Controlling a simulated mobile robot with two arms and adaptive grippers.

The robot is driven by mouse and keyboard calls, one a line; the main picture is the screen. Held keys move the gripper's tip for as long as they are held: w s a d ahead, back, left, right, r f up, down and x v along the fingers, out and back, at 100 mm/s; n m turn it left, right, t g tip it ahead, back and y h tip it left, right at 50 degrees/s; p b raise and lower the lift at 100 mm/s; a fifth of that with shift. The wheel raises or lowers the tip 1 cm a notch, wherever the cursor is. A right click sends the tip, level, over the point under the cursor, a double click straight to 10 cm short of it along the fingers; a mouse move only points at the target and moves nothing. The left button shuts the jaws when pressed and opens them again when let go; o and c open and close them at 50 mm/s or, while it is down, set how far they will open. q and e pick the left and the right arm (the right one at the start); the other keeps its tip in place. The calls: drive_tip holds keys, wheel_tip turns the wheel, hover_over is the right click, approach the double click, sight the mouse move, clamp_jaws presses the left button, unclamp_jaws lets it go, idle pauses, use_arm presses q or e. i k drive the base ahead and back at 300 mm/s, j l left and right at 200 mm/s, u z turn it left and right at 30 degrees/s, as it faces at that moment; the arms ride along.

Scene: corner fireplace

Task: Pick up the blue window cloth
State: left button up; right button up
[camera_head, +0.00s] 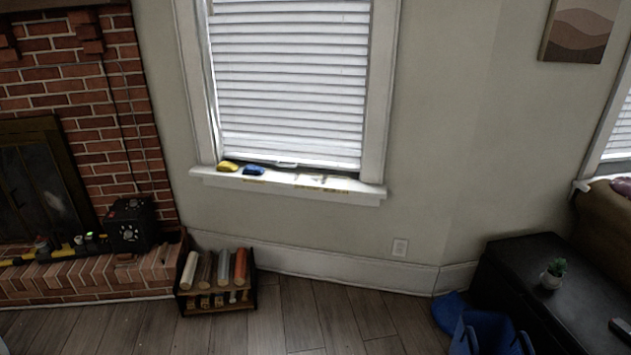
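A small blue bundle (254,169), which looks like the blue window cloth, lies on the white window sill (325,191) towards its left end. A yellow bundle (228,166) of similar size lies just to its left on the sill. The blue one looks crumpled or folded, but it is too small to tell which. Nothing covers it. Neither of my grippers is in view.
A rack of log-like rolls (218,305) stands on the floor below the sill, beside the brick hearth (85,275). A blue bin (487,335) and a black table (515,268) with a small plant (553,272) are at the right. The wooden floor (330,315) between is clear.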

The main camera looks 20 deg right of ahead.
sight(255, 171)
drive_tip(key=i+u, duration=0.1)
drive_tip(key=i, duration=1)
